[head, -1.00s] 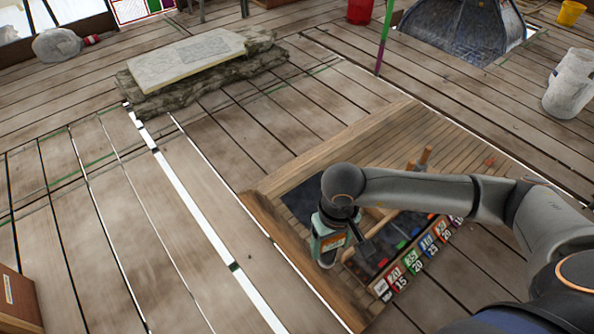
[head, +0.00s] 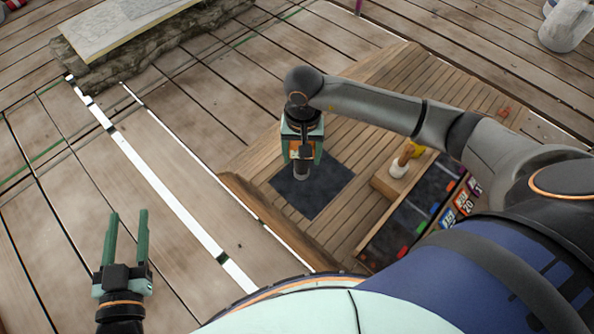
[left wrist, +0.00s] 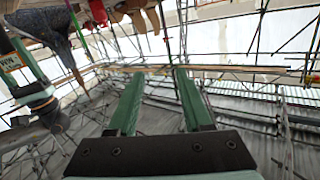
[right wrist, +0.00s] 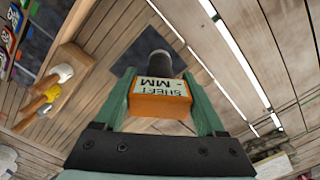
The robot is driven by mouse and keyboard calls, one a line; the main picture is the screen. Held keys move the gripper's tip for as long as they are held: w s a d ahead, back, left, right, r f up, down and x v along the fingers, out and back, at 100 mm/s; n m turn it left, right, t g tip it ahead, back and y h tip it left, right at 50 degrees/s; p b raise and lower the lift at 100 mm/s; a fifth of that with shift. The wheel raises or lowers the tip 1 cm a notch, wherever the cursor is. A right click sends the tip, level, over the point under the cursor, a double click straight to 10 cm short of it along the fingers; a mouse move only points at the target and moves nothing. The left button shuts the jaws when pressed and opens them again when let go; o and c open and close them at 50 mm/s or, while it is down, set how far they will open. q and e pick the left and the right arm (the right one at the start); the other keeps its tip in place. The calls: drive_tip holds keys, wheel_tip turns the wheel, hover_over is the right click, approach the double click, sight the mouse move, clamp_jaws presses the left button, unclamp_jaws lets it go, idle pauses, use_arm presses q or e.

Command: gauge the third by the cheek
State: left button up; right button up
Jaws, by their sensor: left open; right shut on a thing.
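My right gripper (head: 301,150) is shut on an orange gauge (right wrist: 160,104) with a white label reading "SHEET - MM" and a dark cylindrical end. The gauge's dark end points down over a dark square sheet (head: 322,192) on the slatted wooden platform. I cannot tell whether it touches the sheet. The sheet also shows behind the gauge in the right wrist view (right wrist: 148,48). My left gripper (head: 128,214) is open and empty, off to the left over the plank floor. I cannot tell which part is the third or the cheek.
A tray with coloured blocks and numbered tags (head: 462,207) lies right of the sheet, partly behind my right arm. A mallet (head: 400,165) with a white head rests on a wooden block beside it. A stone slab (head: 125,28) lies at the back left. The left planks are clear.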

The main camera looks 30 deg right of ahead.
use_arm(q)
drive_tip(key=s+d+r+m+t+h+b, duration=0.3)
drive_tip(key=s+r+m+t+h+b, duration=0.2)
drive_tip(key=h+b, duration=0.6)
drive_tip(key=shift+s+r+m+b, duration=1.1)
drive_tip(key=shift+r+m+b, duration=0.25)
drive_tip(key=shift+b, duration=1.75)
use_arm(e)
drive_tip(key=w+d+f+m, duration=0.1)
drive_tip(key=f+m, duration=0.3)
drive_tip(key=f, duration=0.7)
drive_tip(key=w+d+f+m, duration=0.1)
drive_tip(key=w+f+m, duration=0.3)
drive_tip(key=f, duration=0.7)
drive_tip(key=shift+w, duration=0.3)
use_arm(q)
drive_tip(key=shift+d+f, duration=0.1)
drive_tip(key=shift+f, duration=0.2)
use_arm(e)
drive_tip(key=shift+f, duration=0.15)
drive_tip(key=shift+f+b, duration=1.35)
drive_tip(key=shift+f, duration=0.15)
use_arm(q)
wheel_tip(320, 180, down, 2)
drive_tip(key=shift+f, duration=0.1)
use_arm(e)
drive_tip(key=shift+r, duration=0.1)
